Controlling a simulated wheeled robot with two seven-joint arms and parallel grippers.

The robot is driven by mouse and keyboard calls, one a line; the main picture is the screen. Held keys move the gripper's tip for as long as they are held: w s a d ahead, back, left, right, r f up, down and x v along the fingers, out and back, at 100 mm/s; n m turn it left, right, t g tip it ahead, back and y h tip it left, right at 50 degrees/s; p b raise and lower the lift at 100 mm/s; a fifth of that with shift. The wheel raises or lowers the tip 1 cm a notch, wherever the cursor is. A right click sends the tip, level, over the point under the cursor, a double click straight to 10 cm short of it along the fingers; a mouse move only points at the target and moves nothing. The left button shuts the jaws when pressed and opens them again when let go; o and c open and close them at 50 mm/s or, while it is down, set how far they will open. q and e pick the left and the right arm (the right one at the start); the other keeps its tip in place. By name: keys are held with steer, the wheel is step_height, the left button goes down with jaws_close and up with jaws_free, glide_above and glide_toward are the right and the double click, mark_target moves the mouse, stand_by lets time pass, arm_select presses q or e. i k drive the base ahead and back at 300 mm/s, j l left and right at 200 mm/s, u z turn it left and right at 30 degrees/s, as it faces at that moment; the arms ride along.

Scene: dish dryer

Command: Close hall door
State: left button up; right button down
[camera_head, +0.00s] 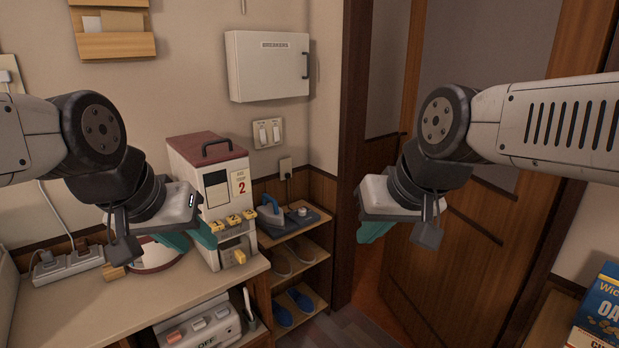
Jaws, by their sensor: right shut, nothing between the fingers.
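The hall door (450,265) is at the right, a wooden leaf with a grey upper panel. It stands ajar: a gap with wall and floor beyond shows between its left edge and the dark door frame (349,150). My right gripper (372,232) is in front of the frame and the gap, its teal fingers shut and empty. I see no clear contact with the door. My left gripper (192,240) is above the counter in front of a white dispenser with a red top. Its teal fingers are partly hidden, so their opening is unclear. No door handle is visible.
The dispenser (212,180) stands on the counter (130,297) at left. A small shelf (310,268) holds an iron and slippers beside the door frame. A breaker box (268,66) hangs above. Blue cartons (600,308) stand at the lower right. Floor shows before the doorway.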

mark_target(466, 293)
steer(key=i+l+z, duration=0.2)
steer(key=i+z, duration=0.15)
steer(key=i, duration=0.3)
steer(key=i+z, duration=0.35)
steer(key=i, duration=0.3)
steer(key=i+l, duration=0.55)
steer(key=i, duration=0.3)
